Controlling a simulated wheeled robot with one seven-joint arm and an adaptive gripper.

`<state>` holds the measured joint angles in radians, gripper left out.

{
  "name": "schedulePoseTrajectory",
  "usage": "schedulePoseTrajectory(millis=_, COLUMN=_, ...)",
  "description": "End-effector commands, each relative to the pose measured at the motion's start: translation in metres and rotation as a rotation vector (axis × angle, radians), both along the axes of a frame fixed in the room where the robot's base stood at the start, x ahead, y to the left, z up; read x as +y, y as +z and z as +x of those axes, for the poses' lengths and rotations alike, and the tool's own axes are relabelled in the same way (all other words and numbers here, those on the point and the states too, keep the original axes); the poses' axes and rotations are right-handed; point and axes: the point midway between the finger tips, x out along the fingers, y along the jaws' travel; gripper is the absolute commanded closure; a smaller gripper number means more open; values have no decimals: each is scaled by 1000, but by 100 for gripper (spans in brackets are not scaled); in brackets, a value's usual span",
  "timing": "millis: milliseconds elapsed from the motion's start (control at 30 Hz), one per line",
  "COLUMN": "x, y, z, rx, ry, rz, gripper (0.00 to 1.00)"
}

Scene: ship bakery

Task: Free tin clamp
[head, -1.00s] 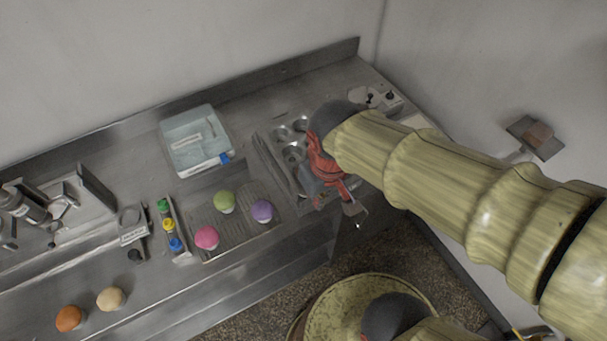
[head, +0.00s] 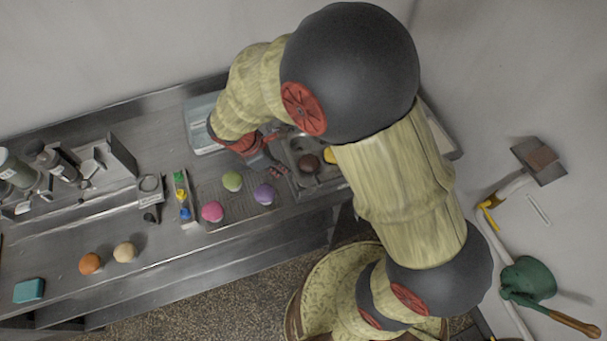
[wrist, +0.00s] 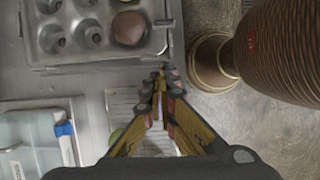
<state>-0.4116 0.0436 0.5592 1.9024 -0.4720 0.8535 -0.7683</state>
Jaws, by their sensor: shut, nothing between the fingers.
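The metal tin (head: 312,185) lies at the right of the counter, partly hidden by my arm. It holds a brown round piece (head: 308,162), and a yellow thing (head: 329,155) shows at its right. In the wrist view the tin (wrist: 72,50) shows at the upper left, with the brown piece (wrist: 129,28) in one cup. A thin bar runs along its near edge; I cannot tell whether this is the clamp. My gripper (head: 279,172) is shut and empty, at the tin's left side. Its fingertips (wrist: 162,72) show just beside the tin's corner in the wrist view.
A rack (head: 240,211) with green (head: 232,181), pink (head: 212,212) and purple (head: 264,194) round pieces lies left of the tin. A pale blue container (head: 198,112) stands behind, partly covered by my arm. Orange (head: 90,264) and cream (head: 125,252) pieces lie at the front left.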

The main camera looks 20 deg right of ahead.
Motion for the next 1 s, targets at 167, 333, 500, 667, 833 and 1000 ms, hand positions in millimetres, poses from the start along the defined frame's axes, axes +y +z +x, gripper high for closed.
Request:
schedulePoseTrajectory(millis=167, x=0, y=0, z=0, rx=16, ry=39, rz=2, gripper=100)
schedulePoseTrajectory(millis=333, x=0, y=0, z=0, rx=16, ry=39, rz=2, gripper=100)
schedulePoseTrajectory(millis=500, x=-1, y=-2, z=0, rx=16, ry=37, rz=2, gripper=100)
schedulePoseTrajectory(millis=667, x=-7, y=-16, z=-1, rx=19, ry=36, rz=1, gripper=100)
schedulePoseTrajectory(millis=833, x=-18, y=-45, z=-2, rx=19, ry=34, rz=1, gripper=100)
schedulePoseTrajectory(millis=1000, x=-31, y=-77, z=-1, rx=20, ry=35, rz=1, gripper=100)
